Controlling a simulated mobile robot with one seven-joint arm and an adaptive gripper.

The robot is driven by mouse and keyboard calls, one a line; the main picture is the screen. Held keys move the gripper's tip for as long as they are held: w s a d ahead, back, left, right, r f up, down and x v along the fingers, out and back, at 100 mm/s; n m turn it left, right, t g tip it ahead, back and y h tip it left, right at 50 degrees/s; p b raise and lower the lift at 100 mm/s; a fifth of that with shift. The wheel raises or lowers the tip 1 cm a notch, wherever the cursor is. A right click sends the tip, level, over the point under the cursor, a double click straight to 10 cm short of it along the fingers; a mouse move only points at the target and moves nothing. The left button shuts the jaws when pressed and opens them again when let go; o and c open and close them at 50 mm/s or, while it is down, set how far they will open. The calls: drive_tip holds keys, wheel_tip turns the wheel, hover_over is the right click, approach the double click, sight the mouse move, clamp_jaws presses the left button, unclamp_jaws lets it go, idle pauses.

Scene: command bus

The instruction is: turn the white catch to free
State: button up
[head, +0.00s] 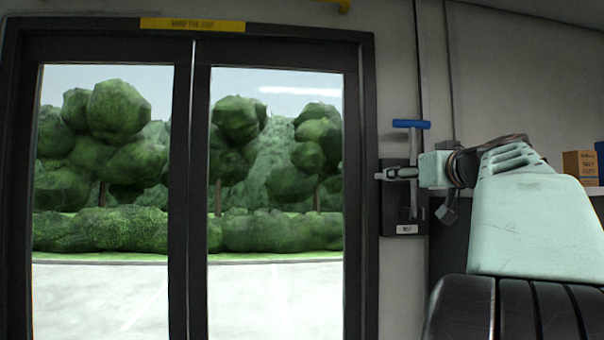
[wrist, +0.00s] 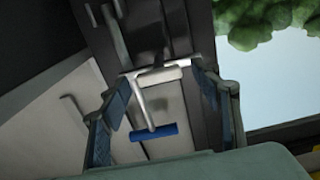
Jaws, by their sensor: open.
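The white catch (wrist: 158,76) is a short pale bar between the fingers of my gripper (wrist: 165,84) in the wrist view. I cannot tell whether either finger touches it. In the head view, my gripper (head: 402,173) reaches left across a dark plate (head: 391,219) beside the door and hides much of it. A pale tip (head: 380,176) shows just left of the fingers, probably the catch. A grey lever with a blue grip (head: 410,124) stands upright there. The blue grip (wrist: 155,132) also shows between the fingers in the wrist view. My gripper is open.
A dark-framed double door (head: 190,200) with glass panes fills the left. A small label (head: 407,229) is at the plate's foot, too small to read surely. Boxes (head: 580,163) stand on a shelf at right. Bare wall (head: 395,290) lies below the plate.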

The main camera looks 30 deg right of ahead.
drive_tip(key=shift+w+d, duration=0.1)
drive_tip(key=c, duration=1.2)
drive_tip(key=shift+o, duration=0.2)
drive_tip(key=shift+m, duration=0.3)
drive_tip(key=shift+r+m+p, duration=0.1)
drive_tip(key=shift+m+p, duration=0.75)
drive_tip(key=shift+m, duration=7.75)
